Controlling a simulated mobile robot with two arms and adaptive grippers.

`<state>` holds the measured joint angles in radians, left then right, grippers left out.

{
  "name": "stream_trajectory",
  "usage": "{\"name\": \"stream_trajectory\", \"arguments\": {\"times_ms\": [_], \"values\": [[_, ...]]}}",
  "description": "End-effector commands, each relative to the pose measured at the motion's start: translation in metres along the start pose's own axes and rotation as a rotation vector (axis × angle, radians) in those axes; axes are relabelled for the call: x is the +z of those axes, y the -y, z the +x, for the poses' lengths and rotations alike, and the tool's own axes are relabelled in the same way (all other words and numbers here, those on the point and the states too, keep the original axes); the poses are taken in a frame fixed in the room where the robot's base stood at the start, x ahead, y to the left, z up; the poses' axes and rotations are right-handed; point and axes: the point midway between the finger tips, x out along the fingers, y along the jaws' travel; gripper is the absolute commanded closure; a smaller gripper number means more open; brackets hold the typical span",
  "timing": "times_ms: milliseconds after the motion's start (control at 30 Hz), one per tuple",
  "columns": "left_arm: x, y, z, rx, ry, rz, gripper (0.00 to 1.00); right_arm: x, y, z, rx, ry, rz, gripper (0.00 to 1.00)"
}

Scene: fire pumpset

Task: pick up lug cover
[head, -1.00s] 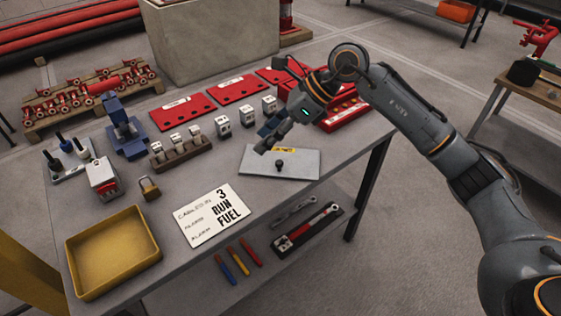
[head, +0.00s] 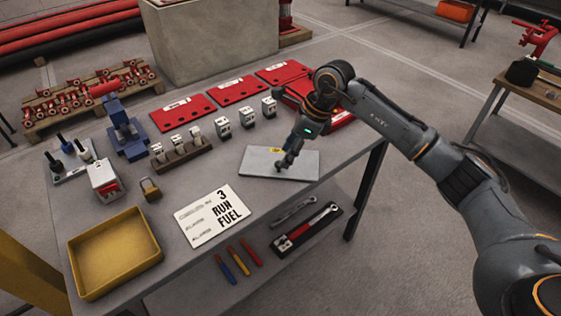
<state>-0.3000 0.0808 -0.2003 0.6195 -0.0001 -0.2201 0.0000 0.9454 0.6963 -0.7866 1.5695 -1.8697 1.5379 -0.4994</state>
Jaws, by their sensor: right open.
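The lug cover appears to be the flat grey plate (head: 304,165) with a small yellow label, lying on the workbench near its right front edge. A dark knob stands up from the middle of the plate; it is now mostly hidden by the gripper. My right gripper (head: 284,164) points down over the plate with its fingertips at the knob. It is open, and I cannot tell whether the fingers touch the knob. My left gripper is not in view.
The workbench holds a yellow tray (head: 112,252), a white card (head: 212,216), a brass padlock (head: 150,190), a blue fixture (head: 126,138) and several small white-faced blocks. Red plates (head: 238,90) lie behind. A lower shelf holds tools (head: 305,228).

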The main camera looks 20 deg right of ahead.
Motion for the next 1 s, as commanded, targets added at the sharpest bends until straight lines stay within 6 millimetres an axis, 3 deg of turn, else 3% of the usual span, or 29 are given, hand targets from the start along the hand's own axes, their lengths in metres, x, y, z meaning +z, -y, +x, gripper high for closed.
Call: {"name": "stream_trajectory", "arguments": {"times_ms": [233,533,567,700,800,1000], "values": [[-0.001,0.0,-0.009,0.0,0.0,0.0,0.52,0.004,0.001,0.036,0.004,-0.001,0.001,0.54],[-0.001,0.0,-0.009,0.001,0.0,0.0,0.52,0.004,0.001,0.043,0.0,-0.001,-0.001,0.54],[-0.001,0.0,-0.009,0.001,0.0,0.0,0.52,0.004,0.001,0.043,0.0,-0.001,0.0,0.56],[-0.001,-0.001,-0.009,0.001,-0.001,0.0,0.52,0.004,0.001,0.043,0.0,-0.001,0.0,0.84],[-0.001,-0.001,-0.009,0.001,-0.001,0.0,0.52,0.004,0.001,0.043,0.001,-0.001,0.0,1.0],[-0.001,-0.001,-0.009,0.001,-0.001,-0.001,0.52,0.004,0.002,0.042,0.0,0.0,0.0,1.0]]}}
